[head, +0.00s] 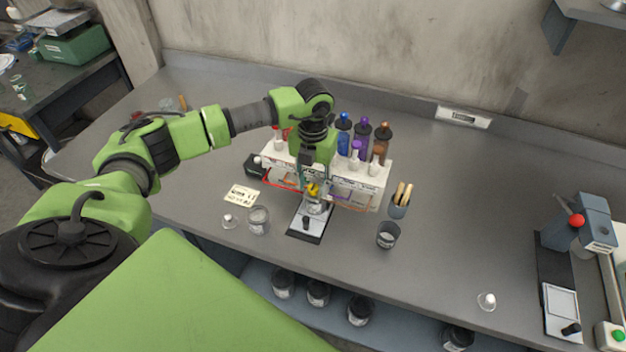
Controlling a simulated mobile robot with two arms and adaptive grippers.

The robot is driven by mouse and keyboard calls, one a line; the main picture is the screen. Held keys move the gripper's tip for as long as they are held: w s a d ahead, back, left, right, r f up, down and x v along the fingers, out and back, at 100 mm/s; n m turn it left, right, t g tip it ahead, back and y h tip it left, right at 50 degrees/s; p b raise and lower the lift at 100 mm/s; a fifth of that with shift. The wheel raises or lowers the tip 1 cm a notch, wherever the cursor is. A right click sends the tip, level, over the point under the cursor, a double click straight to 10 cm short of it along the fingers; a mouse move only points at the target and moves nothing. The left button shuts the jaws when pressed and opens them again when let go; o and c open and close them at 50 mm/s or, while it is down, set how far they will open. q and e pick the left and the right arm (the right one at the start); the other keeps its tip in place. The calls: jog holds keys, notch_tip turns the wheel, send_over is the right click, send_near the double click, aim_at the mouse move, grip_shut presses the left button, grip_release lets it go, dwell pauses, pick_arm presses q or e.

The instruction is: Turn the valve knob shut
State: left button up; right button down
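A white rack (372,184) stands on the grey bench, with colored bottles on and behind it. My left arm comes in from the left, and its gripper (312,181) points down at the rack's front. A small yellow part (314,189), which looks like the valve knob, shows right at the fingertips. The gripper hides part of it, so I cannot tell whether the fingers touch it or are closed on it. Below it, a glass cup (316,207) stands on a small scale (306,226). My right gripper is not in view.
A glass jar (259,221) stands left of the scale. A dark cup (388,235) and a holder with wooden sticks (398,206) stand to its right. A device with a red ball knob (576,221) is at far right. The bench between is mostly clear.

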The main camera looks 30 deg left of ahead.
pick_arm(q)
jog(key=shift+f, duration=0.15)
grip_shut()
